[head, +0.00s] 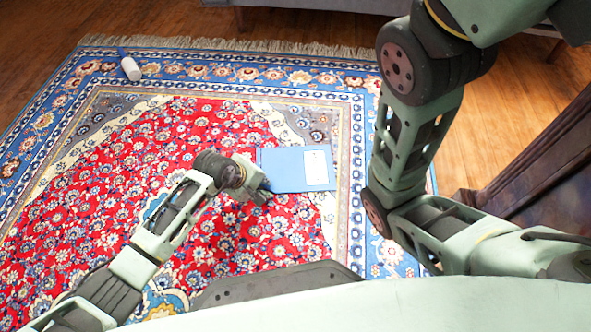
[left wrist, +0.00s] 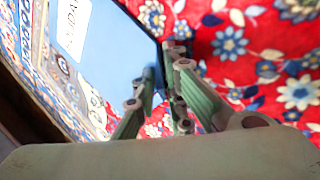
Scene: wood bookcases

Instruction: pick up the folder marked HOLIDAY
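The blue folder (head: 281,172) lies on the patterned rug in the head view, with a white label on its right part. The left wrist view shows the folder (left wrist: 112,45) at upper left, and the label's visible letters end in "IDAY". My left gripper (head: 264,191) is at the folder's lower left edge. In the left wrist view the fingers (left wrist: 162,66) are close together at the folder's edge, one overlapping the blue cover. I cannot tell whether they grip it. My right arm shows at the right of the head view; its gripper is out of view.
The red and blue rug (head: 120,190) covers most of the wooden floor (head: 150,18). A white and blue cylindrical object (head: 130,68) lies on the rug at the far left. Dark wooden furniture (head: 545,165) stands at the right. Rug around the folder is clear.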

